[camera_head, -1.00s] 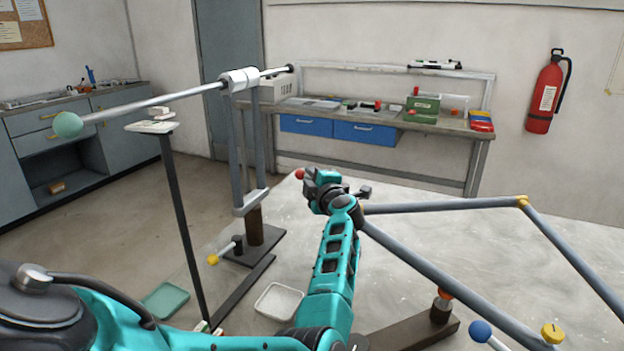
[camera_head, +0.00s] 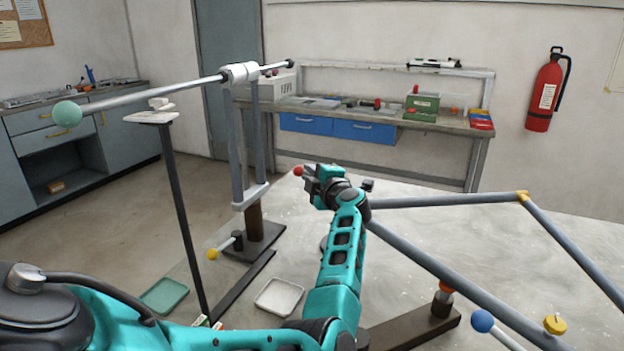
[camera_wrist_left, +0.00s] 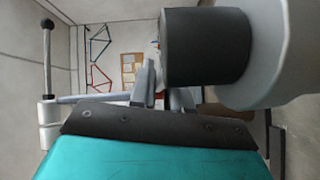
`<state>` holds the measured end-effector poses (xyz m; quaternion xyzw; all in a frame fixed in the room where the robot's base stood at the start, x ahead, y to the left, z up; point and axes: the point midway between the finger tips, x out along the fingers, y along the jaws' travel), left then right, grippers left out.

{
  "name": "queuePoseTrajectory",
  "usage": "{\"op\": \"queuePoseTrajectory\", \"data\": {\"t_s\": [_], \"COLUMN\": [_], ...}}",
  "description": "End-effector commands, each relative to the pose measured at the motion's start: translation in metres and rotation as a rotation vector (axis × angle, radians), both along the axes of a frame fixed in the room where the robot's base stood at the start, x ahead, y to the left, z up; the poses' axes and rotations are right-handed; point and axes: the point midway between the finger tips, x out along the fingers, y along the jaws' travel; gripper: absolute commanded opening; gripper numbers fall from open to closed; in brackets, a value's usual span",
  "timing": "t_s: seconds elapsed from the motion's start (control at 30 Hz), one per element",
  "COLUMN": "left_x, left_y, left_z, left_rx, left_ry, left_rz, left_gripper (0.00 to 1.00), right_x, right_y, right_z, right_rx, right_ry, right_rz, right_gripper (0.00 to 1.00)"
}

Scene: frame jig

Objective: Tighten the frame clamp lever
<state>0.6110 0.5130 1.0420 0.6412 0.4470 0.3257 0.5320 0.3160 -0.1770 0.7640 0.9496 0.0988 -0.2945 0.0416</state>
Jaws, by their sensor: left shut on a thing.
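The knob looks like the end of a lever, but the fingers and wrist hide the shaft and clamp. In the left wrist view, a dark cylinder (camera_wrist_left: 205,48) and a large grey rounded part (camera_wrist_left: 265,50) are close to the camera; the grip itself is unclear. My right gripper is out of view.
A blue ball-ended lever (camera_head: 482,321) and yellow knob (camera_head: 555,324) are at the lower right. A stand with a long rod and green ball (camera_head: 67,114) rises at the left. A white tray (camera_head: 279,297) and green tray (camera_head: 163,295) lie low. A workbench (camera_head: 380,117) stands behind.

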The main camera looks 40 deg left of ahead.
Motion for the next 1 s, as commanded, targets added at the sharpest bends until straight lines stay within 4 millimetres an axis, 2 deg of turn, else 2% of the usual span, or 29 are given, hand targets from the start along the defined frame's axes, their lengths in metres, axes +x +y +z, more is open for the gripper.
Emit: {"op": "queuePoseTrajectory", "data": {"t_s": [0.03,0.4,0.6,1.0], "left_x": [-0.001,-0.019,-0.028,-0.036], "left_y": [0.001,-0.012,-0.021,-0.032], "left_z": [-0.004,-0.006,-0.005,-0.002], "left_rx": [0.001,0.002,0.003,0.003], "left_ry": [-0.001,-0.003,-0.003,0.0], "left_rz": [0.034,0.349,0.506,0.674], "left_gripper": [0.0,0.0,0.0,0.0], "right_x": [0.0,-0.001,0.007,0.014], "right_y": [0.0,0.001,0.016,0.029], "right_z": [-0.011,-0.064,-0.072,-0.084], "right_rx": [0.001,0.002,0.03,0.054], "right_ry": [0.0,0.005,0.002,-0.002], "right_rz": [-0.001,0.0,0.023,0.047], "right_gripper": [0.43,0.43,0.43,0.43]}}
